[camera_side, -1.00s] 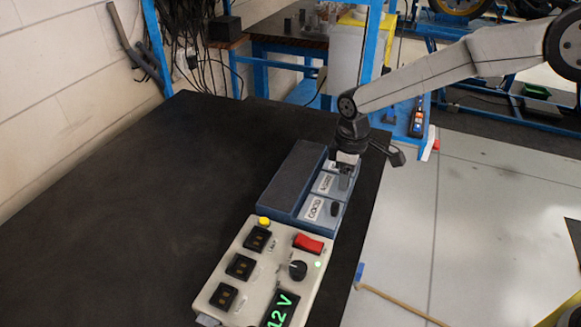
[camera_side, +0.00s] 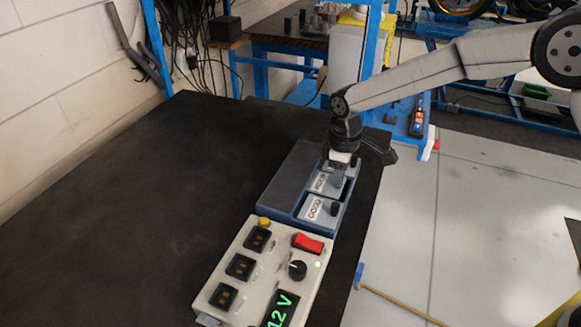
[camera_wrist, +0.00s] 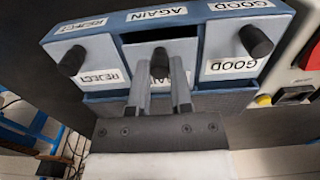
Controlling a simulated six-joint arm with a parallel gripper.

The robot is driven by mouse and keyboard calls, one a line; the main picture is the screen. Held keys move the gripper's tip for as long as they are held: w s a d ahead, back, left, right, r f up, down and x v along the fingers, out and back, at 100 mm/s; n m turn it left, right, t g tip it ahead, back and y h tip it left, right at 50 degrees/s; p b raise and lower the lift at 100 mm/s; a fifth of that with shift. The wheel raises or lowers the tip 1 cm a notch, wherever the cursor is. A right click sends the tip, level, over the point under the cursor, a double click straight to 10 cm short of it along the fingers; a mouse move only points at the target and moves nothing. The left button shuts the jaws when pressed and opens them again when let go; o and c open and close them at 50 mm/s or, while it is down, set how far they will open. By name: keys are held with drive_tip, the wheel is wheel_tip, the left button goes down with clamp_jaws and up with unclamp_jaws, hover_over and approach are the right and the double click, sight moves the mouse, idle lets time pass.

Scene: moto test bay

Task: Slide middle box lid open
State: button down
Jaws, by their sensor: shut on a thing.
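A blue box (camera_wrist: 120,42) holds three grey lids side by side, each with a dark knob, marked REJECT, AGAIN and GOOD in the wrist view. The middle lid (camera_wrist: 143,68), on the AGAIN compartment, sits partly back, and a dark gap (camera_wrist: 170,48) shows between it and the upper AGAIN label. My gripper (camera_wrist: 160,82) is shut on the middle lid's knob (camera_wrist: 159,62), with one finger on each side. In the side view my gripper (camera_side: 338,172) reaches down onto the middle lid (camera_side: 320,182). The REJECT lid (camera_wrist: 97,55) and GOOD lid (camera_wrist: 225,45) look closed.
A beige control panel (camera_side: 232,262) with a red switch (camera_side: 308,243), a dial and a green display stands right by the box's near end. The black table (camera_side: 130,200) is bare to the left. The table's right edge runs close beside the box.

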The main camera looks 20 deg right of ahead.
sight(315, 180)
drive_tip(key=shift+w+a, duration=1.9)
drive_tip(key=c, duration=0.6)
unclamp_jaws()
drive_tip(key=shift+c, duration=0.2)
drive_tip(key=shift+r, duration=0.1)
wheel_tip(315, 180, up, 7)
drive_tip(key=shift+d, duration=0.1)
